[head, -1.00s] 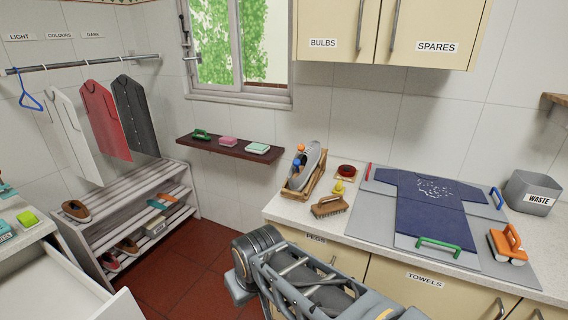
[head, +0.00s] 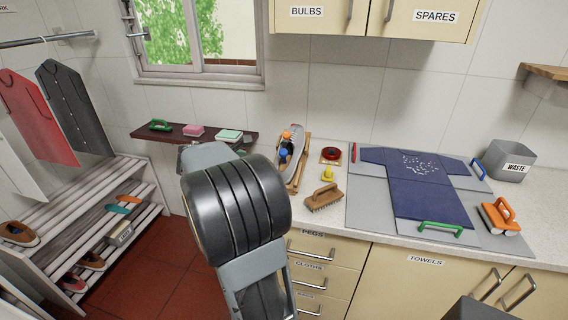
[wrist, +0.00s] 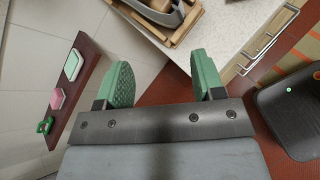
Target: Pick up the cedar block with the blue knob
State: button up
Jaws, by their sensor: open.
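A blue knob (head: 283,155) shows in the head view at the near left of the wooden stand (head: 303,172) holding the grey iron (head: 297,143). An orange knob (head: 287,135) is just behind it. I cannot make out the cedar block under the blue knob. My gripper (wrist: 164,80) is open and empty in the wrist view, its two green pads apart over the floor. The stand's edge (wrist: 143,23) shows beyond the fingers at the top, apart from them.
A dark wall shelf (head: 145,132) holds a green-handled brush, a pink block and a pale green block. A wooden brush (head: 325,198) and yellow duck (head: 328,174) stand right of the iron stand. A blue garment (head: 430,198) lies on the grey board. Shoe rack at left.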

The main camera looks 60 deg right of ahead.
jog(key=n+h, duration=0.1)
send_near(280, 153)
jog(key=shift+n+g+h, duration=0.3)
jog(key=shift+n+g, duration=0.1)
jog(key=shift+g, duration=0.1)
jog(key=x, duration=0.5)
jog(key=shift+w+d+f+p, duration=0.1)
jog(key=shift+w+f+p, duration=0.2)
jog(key=shift+w+p, duration=0.1)
jog(key=shift+p+x, duration=0.6)
jog(key=shift+x, duration=2.7)
jog(key=shift+s, duration=0.1)
jog(key=shift+c, duration=0.2)
grip_shut()
